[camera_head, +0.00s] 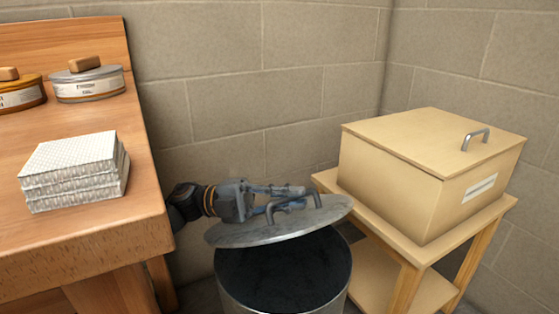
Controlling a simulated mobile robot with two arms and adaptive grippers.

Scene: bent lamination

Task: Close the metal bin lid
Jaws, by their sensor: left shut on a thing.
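The round grey metal lid (240,235) is above the metal bin (230,292), tilted, with a gap at the front that shows the dark inside of the bin. The lid covers the back part of the opening; whether it touches the bin's rim at the back is hidden. My left gripper (298,194) comes in from the left over the lid and is shut on the lid's curved handle (318,197). My right gripper is not in view.
A wooden table (80,240) with a white stack of blocks (74,170) and two round tins (88,86) stands at the left. A beige box (400,180) with a metal handle sits on a wooden stand (425,245) close to the bin's right. A block wall is behind.

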